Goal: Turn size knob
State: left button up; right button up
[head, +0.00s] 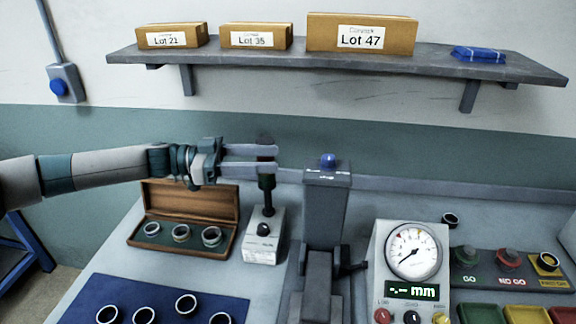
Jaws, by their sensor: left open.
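My left gripper (272,160) comes in from the left with its fingers pointing right. It is open. Its fingertips overlap the dark top of an upright post (268,195) on a small light-grey box (262,250); I cannot tell whether they touch it. A round black knob (263,229) is on that box, below the gripper; its label is too small to read. I cannot tell for sure which control is the size knob. A dark side handle (355,267) projects from the grey machine column (327,215). My right gripper is not in view.
A wooden case (190,204) with dark rings stands left of the box, and a blue mat (75,308) with several rings lies in front. A dial gauge (413,250) with small knobs stands right of the column, near GO and NO GO trays. A shelf (215,57) holds boxes.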

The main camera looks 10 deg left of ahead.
pick_arm(q)
jog(key=shift+s+a+b, duration=0.15)
jog(key=shift+a, duration=0.65)
jog(key=shift+s+a+b, duration=0.1)
jog(key=shift+a+b, duration=0.05)
jog(key=shift+a, duration=0.6)
